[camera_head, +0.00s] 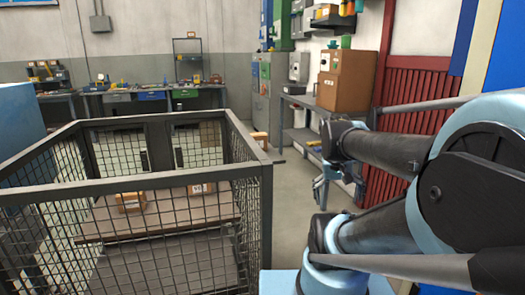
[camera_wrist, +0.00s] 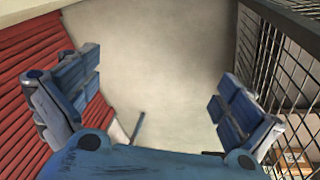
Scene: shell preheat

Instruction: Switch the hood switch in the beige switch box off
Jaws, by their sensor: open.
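My gripper (camera_head: 338,188) hangs from my arm right of centre in the head view, in front of the red slatted panel and above the floor. In the wrist view my gripper (camera_wrist: 156,98) has its two blue-padded fingers wide apart, with only bare floor between them. It holds nothing. I cannot make out a beige switch box or a hood switch for certain in either view. A small grey box (camera_head: 100,23) is on the back wall at upper left, too small to read.
A wire mesh cage (camera_head: 160,178) with small cartons fills the front left. The red slatted panel (camera_head: 412,105) stands close at right. A brown cabinet (camera_head: 345,80) stands on a side bench (camera_head: 305,103). Workbenches line the back wall. Clear floor (camera_head: 292,175) lies between cage and bench.

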